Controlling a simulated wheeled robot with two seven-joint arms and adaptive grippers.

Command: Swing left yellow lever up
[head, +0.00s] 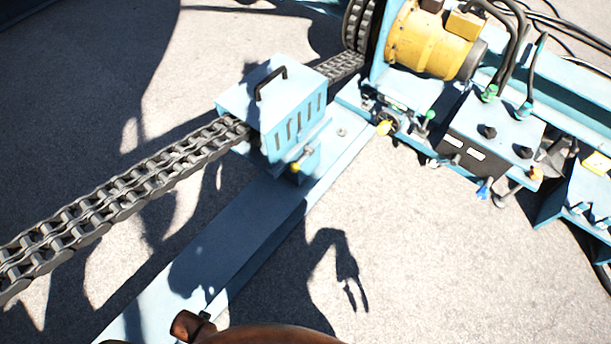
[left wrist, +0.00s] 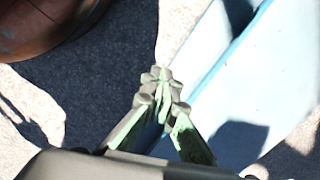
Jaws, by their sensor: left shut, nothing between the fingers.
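A small yellow-knobbed lever (head: 296,166) sits on the front side of the light-blue chain guide box. Another yellow-tipped lever (head: 384,127) sticks out by a dark valve further right, and a yellow-orange knob (head: 536,173) is on the control block. My left gripper (left wrist: 163,88) shows in the left wrist view with its greenish fingers together and nothing between them. It is above the light-blue beam and shaded ground, and no yellow lever shows in that view. I cannot make out its fingers in the head view. My right gripper is in neither view.
A heavy chain (head: 120,190) runs through the guide box (head: 275,105). A light-blue beam (head: 235,225) crosses the ground. A yellow motor (head: 425,42), hoses and a valve block (head: 490,135) crowd the upper right. The pavement at lower right is clear.

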